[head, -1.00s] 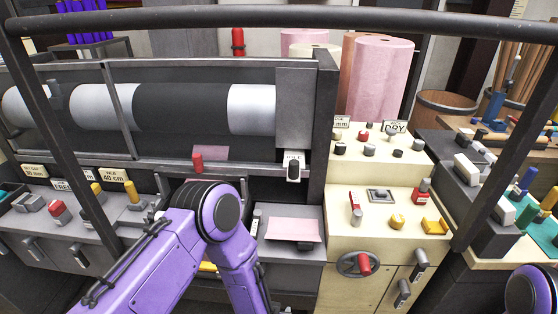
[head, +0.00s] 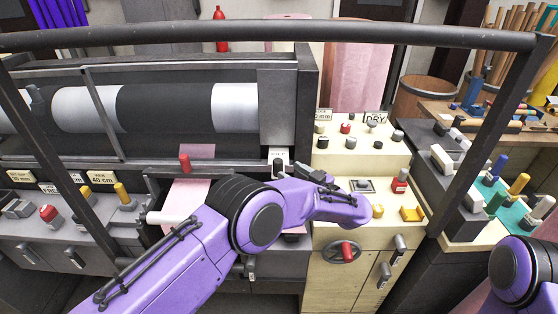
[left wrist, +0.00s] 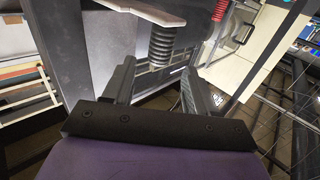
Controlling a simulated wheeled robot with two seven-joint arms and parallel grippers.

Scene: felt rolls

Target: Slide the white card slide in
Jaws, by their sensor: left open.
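A small white card (head: 279,154) with dark print sits at the lower right of the roller housing, with a dark knob just below it. I take it for the white card slide; its travel is not clear. A coiled spring (left wrist: 162,45) under a pale plate (left wrist: 150,10) is just beyond the fingertips. My right gripper is out of view.
A dark roller (head: 165,108) with pale ends lies behind the frame rails. A pink sheet (head: 188,192) and a white rod (head: 170,218) are left of my arm. The cream control panel (head: 330,240) with knobs stands right. A dark bar (head: 300,35) crosses the top.

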